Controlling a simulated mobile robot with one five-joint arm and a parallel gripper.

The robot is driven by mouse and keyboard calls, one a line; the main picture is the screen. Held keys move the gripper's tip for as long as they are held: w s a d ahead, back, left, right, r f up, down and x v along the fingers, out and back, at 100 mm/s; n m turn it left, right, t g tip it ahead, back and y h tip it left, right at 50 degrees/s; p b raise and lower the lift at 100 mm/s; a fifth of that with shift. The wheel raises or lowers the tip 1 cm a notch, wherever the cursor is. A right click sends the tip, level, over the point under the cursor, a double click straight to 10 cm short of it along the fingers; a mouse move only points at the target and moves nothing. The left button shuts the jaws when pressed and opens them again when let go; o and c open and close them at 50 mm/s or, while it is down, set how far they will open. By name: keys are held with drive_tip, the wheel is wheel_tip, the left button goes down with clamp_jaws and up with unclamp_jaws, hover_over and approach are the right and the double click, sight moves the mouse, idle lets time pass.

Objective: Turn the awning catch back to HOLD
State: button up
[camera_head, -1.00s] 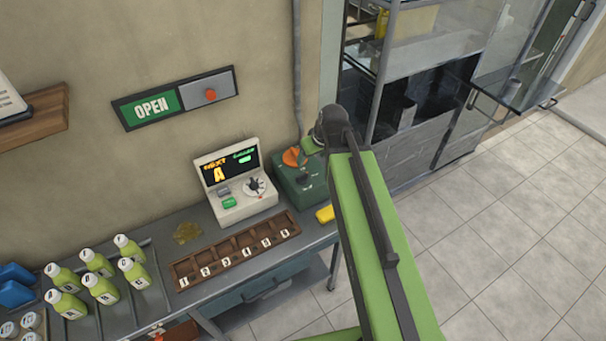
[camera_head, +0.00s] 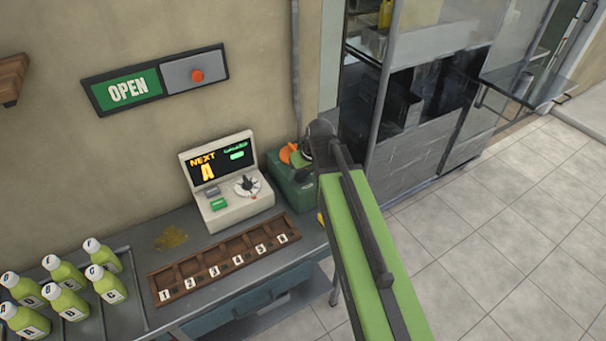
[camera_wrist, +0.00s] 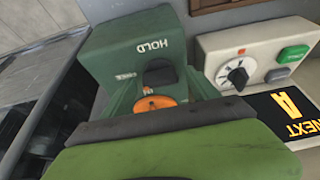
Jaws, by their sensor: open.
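The awning catch is a green box (camera_wrist: 125,40) marked HOLD, with a second small label that is hard to read. It bears a dark knob (camera_wrist: 160,75) and an orange round part (camera_wrist: 155,103). In the head view, the green box (camera_head: 293,190) stands at the right end of the bench, its orange part (camera_head: 288,152) partly covered by my wrist. My gripper (camera_wrist: 160,92) is open, its green fingers reaching over the box on either side of the orange part. Whether they touch it cannot be told. The head view hides the fingertips behind my wrist.
A white console (camera_head: 228,190) with a dial and a screen reading NEXT A stands just left of the box. A numbered wooden rack (camera_head: 225,262) and several green bottles (camera_head: 65,300) are on the bench. An OPEN sign (camera_head: 128,90) hangs above. Tiled floor at right is clear.

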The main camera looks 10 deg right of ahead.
drive_tip(key=shift+c, duration=0.3)
drive_tip(key=c, duration=1.2)
drive_tip(key=shift+d, duration=0.1)
drive_tip(key=shift+c, duration=0.5)
